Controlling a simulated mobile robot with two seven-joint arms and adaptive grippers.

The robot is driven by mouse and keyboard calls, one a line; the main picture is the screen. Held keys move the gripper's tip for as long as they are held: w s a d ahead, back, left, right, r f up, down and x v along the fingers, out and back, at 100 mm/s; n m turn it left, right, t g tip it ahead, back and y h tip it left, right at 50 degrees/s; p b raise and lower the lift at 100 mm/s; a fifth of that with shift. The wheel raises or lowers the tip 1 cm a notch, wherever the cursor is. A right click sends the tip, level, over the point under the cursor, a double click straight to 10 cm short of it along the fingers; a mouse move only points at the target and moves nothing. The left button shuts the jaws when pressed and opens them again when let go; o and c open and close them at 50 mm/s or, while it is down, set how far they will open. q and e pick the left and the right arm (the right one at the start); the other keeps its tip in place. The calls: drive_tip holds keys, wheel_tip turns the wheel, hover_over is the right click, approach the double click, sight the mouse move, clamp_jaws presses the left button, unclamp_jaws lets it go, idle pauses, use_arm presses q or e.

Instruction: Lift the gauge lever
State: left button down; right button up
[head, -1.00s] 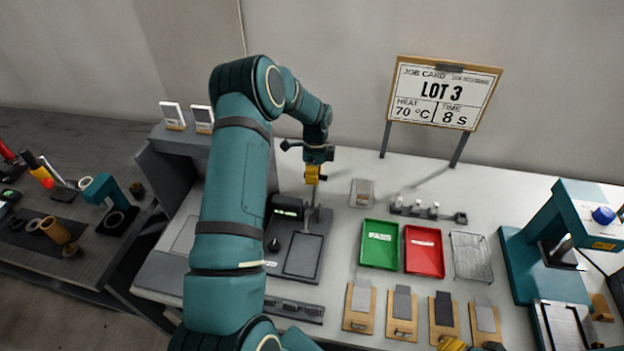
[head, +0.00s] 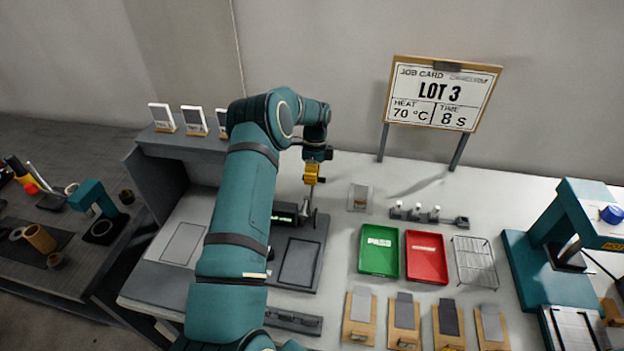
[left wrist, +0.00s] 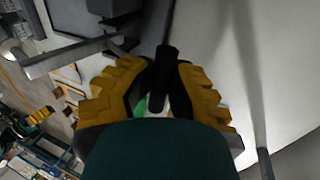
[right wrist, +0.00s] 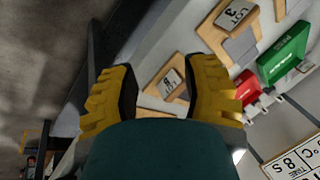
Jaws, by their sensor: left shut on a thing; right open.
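The gauge (head: 286,216) is a dark unit with a lit green display on a dark base plate (head: 300,262), partly hidden behind my left arm. Its lever is a thin dark rod (head: 311,192) rising beside the display. My left gripper (head: 313,174) is above the gauge, shut on the upper part of the lever. In the left wrist view the dark lever (left wrist: 165,62) runs between the yellow fingers (left wrist: 160,85). My right gripper is outside the head view; in the right wrist view its yellow fingers (right wrist: 160,85) are apart and empty.
A green tray (head: 379,250) and a red tray (head: 426,257) lie right of the gauge, with a wire rack (head: 475,262) beyond. Several wooden boards (head: 405,325) with grey pieces line the front. A teal press (head: 545,260) stands at right. A job card (head: 440,98) stands behind.

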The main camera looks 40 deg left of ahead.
use_arm(q)
drive_tip(key=shift+f, duration=0.3)
drive_tip(key=c, duration=1.3)
unclamp_jaws()
drive_tip(key=shift+s, duration=0.1)
drive_tip(key=o, duration=0.4)
drive_tip(key=shift+f, duration=0.1)
drive_tip(key=shift+w+a, duration=0.1)
drive_tip(key=shift+w, duration=0.1)
drive_tip(key=shift+r, duration=0.2)
drive_tip(key=v, duration=1.1)
drive_tip(key=shift+r, duration=0.4)
drive_tip(key=shift+f, duration=0.1)
